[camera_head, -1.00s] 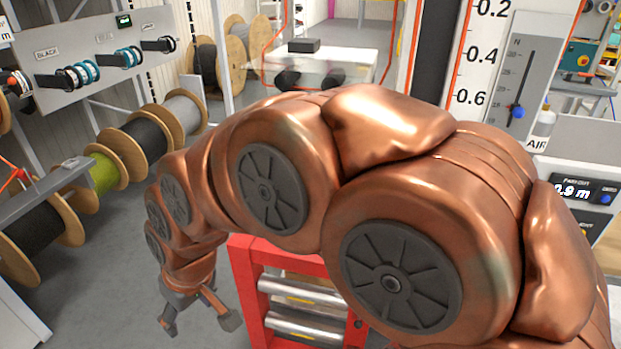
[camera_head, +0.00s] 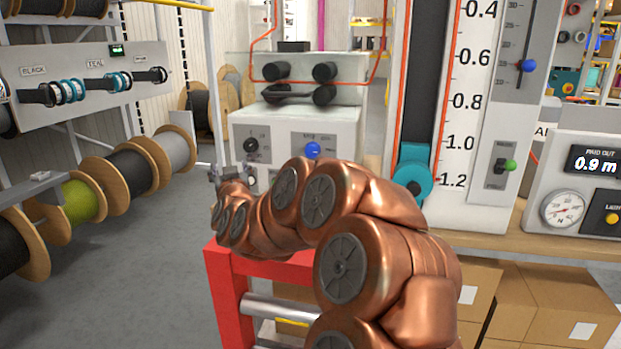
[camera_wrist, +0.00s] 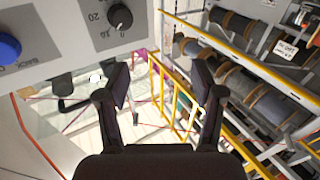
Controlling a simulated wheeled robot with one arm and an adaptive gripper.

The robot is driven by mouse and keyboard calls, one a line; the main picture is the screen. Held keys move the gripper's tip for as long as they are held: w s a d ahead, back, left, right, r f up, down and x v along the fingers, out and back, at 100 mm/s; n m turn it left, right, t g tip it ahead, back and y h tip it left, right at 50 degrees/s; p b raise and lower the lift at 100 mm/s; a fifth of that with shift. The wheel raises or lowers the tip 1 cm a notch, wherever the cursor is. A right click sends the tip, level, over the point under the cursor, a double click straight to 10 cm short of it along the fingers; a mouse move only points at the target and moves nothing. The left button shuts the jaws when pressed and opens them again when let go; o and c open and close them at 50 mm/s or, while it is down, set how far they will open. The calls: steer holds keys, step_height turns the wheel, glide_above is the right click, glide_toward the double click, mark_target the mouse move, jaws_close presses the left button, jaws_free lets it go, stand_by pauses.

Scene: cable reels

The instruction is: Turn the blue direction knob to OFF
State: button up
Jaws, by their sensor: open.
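The blue knob (camera_head: 313,150) sits on the front panel of a grey machine (camera_head: 345,148), under small lettering too fine to read. In the wrist view the blue knob (camera_wrist: 8,46) shows at the left edge, partly cut off, on the grey panel with part of the word BACK below it. My gripper (camera_head: 226,173) is left of and a little below the knob in the head view, close to the panel's left side. In the wrist view my gripper (camera_wrist: 160,82) has its two fingers wide apart with nothing between them. It is apart from the knob.
A black numbered dial (camera_wrist: 120,16) is on the same panel; the head view shows a black knob (camera_head: 250,145) left of the blue one. A red frame (camera_head: 228,290) stands below my arm. Cable reels (camera_head: 128,172) line the left; the floor between is clear.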

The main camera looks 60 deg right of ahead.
steer(key=s+d+f+m+g+h+b, duration=0.3)
steer(key=s+d+h, duration=0.2)
steer(key=d, duration=0.3)
steer(key=m+g+h+b, duration=0.3)
steer(key=m+g+h, duration=0.1)
glide_toward(311, 152)
steer(key=d, duration=0.2)
steer(key=shift+w+a+r+b+x, duration=0.1)
steer(key=shift+x, duration=1.15)
steer(key=shift+w+a+r+b+x, duration=0.1)
steer(key=shift+x, duration=1.15)
steer(key=shift+w+r+b+x, duration=0.1)
steer(key=shift+x, duration=1.15)
steer(key=shift+c, duration=0.2)
steer(key=shift+n, duration=0.3)
steer(key=c, duration=1.1)
